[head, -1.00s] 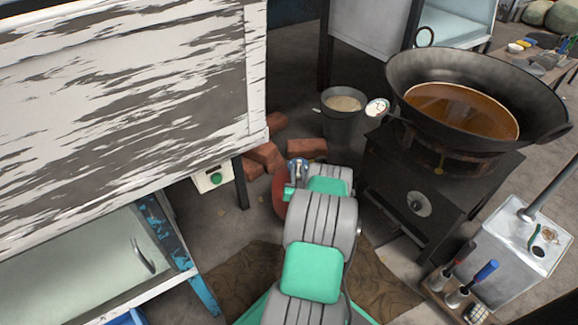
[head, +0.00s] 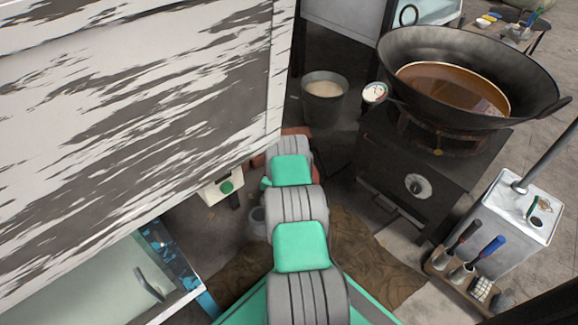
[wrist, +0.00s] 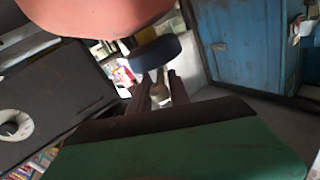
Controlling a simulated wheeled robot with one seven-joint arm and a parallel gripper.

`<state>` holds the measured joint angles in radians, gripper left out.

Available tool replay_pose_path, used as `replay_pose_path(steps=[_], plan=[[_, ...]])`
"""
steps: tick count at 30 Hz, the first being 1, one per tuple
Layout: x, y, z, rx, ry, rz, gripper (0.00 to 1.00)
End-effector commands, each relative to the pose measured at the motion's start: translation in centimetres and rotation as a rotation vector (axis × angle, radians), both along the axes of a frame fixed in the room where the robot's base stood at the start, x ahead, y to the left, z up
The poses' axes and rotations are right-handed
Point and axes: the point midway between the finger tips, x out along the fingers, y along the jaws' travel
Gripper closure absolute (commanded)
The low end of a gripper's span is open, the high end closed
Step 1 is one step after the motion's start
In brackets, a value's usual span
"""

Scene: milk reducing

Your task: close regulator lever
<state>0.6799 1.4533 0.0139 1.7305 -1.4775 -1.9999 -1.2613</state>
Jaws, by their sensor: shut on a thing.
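In the wrist view, the dark blue round body of the regulator (wrist: 155,52) shows just beyond my fingers. The two dark fingers of my gripper (wrist: 160,86) are close together, shut on a small pale piece (wrist: 160,94) below the blue body. It seems to be the regulator lever, but it is mostly covered. A large salmon-red rounded shape (wrist: 95,16), probably the gas cylinder, fills the top. In the head view, my arm links hide the gripper, the regulator and the lever.
A black stove (head: 430,180) with a wide pan (head: 390,55) of brown liquid stands right of my arm. A bucket (head: 323,112) and a round gauge (head: 373,92) are behind. A worn white cabinet (head: 130,110) with a green-button box (head: 224,187) stands close on the left.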

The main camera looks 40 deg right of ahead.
Motion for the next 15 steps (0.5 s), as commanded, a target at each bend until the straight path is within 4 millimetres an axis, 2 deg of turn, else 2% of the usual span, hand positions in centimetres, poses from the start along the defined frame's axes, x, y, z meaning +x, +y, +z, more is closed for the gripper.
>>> replay_pose_path(steps=[11,12,15], plan=[[0.29,0.08,0.21,-0.003,-0.004,0.006,1.00],[0.29,0.08,0.21,-0.003,-0.004,0.006,0.76],[0.24,0.07,0.20,-0.003,-0.004,0.005,0.68]])
